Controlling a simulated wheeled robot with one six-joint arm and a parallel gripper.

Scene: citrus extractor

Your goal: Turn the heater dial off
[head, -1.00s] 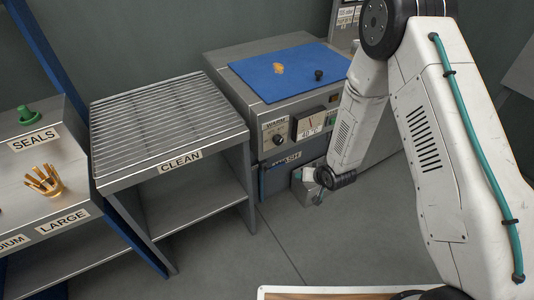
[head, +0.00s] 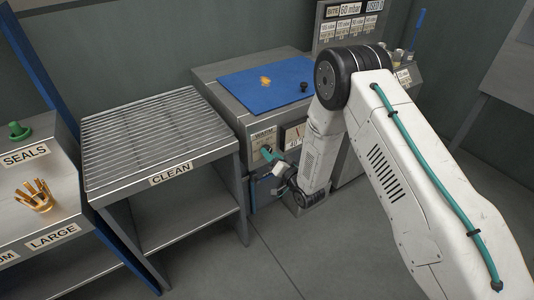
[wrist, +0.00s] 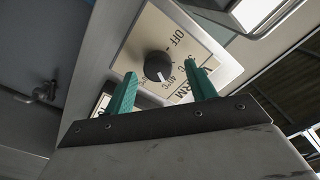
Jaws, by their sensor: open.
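The heater dial (wrist: 157,66) is a round dark knob on a pale plate in the wrist view. The plate reads OFF at the upper right and 40°C beside the knob. A white mark sits on the knob's lower side, away from OFF. My gripper (wrist: 160,72) is open, its two green fingers pointing at the panel, one on each side of the knob in the picture. I cannot tell whether they touch it. In the head view my gripper (head: 270,161) is at the front of the heater box (head: 228,100), below the WARM label, and largely covers the dial.
The slatted CLEAN rack (head: 150,130) stands to the left. The floor in front is clear.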

